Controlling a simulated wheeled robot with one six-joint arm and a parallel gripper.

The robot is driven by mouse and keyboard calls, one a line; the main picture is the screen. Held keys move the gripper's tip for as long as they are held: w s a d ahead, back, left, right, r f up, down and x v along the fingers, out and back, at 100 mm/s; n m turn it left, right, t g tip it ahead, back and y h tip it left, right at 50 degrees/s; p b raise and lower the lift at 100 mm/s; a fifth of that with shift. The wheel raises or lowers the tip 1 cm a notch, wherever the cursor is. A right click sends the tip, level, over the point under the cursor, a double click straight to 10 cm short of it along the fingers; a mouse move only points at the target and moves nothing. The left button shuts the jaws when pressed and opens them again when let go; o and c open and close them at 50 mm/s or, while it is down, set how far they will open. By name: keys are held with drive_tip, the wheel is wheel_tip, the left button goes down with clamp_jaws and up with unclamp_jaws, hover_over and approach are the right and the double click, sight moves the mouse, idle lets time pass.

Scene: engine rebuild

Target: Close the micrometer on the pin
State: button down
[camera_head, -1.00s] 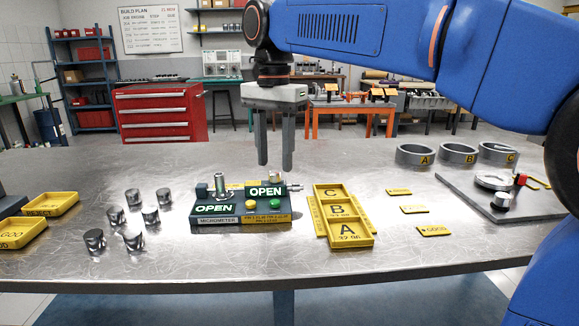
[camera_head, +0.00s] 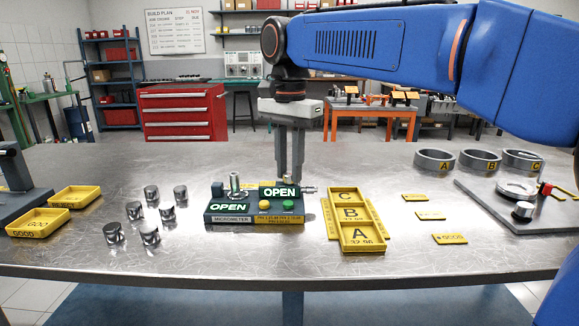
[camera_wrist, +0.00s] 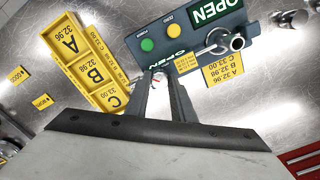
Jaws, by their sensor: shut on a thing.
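The micrometer station (camera_head: 229,219) is a dark block on the bench, with two green-lit OPEN signs, a yellow button and a green button. It also shows in the wrist view (camera_wrist: 184,33). A shiny upright metal cylinder, seemingly the pin (camera_head: 235,184), stands at its left part and shows in the wrist view (camera_wrist: 237,42). My gripper (camera_head: 290,180) reaches down behind the right OPEN sign with its fingers close together. It is shut on a micrometer part there, seemingly the thimble. The sign and fingers mostly hide the grasp. A metal end sticks out to the right.
A yellow tray marked A, B and C (camera_head: 377,236) stands close to the right. Several pistons (camera_head: 149,233) and yellow bins (camera_head: 69,224) lie left. Rings (camera_head: 434,160), yellow tags (camera_head: 430,215) and a dark plate with a gauge (camera_head: 486,205) lie right. Front bench is clear.

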sight(289, 173)
drive_tip(key=shift+n, duration=0.3)
drive_tip(key=n, duration=0.3)
drive_tip(key=shift+n, duration=2.5)
drive_tip(key=c, duration=1.5)
unclamp_jaws()
wheel_tip(289, 173, up, 17)
drive_tip(key=shift+r, duration=0.15)
